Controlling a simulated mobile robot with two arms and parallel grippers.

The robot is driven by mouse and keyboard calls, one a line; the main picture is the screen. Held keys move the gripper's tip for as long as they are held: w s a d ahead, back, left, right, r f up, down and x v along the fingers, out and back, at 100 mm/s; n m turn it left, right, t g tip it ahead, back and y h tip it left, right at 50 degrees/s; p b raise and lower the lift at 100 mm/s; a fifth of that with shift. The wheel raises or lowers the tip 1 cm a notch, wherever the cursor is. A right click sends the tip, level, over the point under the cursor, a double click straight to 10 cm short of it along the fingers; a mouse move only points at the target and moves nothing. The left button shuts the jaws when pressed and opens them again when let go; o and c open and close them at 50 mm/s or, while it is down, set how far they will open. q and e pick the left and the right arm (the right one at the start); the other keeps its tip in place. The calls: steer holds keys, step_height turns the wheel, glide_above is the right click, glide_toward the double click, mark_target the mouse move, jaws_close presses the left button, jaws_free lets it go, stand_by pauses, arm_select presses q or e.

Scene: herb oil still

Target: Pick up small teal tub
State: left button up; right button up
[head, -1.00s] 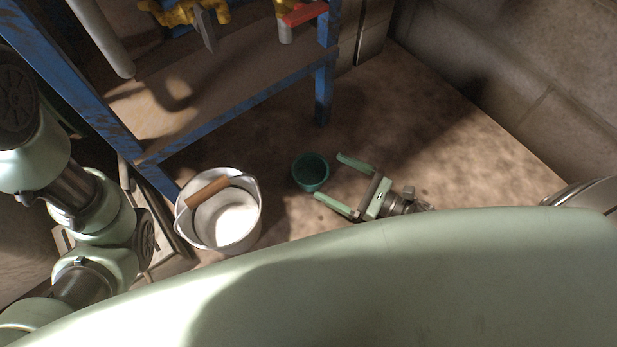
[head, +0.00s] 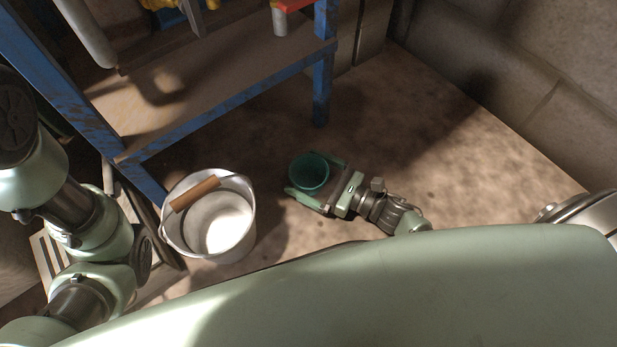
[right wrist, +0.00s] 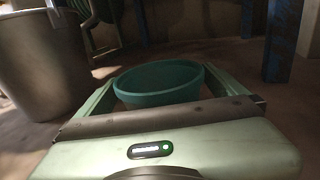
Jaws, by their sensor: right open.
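The small teal tub (head: 309,172) stands upright on the floor, right of the bucket in the head view. My right gripper (head: 314,178) is open, with one finger on each side of the tub. In the right wrist view the tub (right wrist: 158,82) sits between the two fingers, in front of the palm. The palm hides the tub's lower part. I cannot tell whether either finger touches it. My left arm shows at the left of the head view, but its gripper is out of view.
A white bucket (head: 220,226) with a wooden handle stands just left of the tub; it also shows in the right wrist view (right wrist: 42,62). A blue-framed bench (head: 321,90) stands behind. The floor (head: 440,130) to the right is clear.

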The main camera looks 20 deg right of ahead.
steer(key=c, duration=1.3)
steer(key=shift+c, duration=0.2)
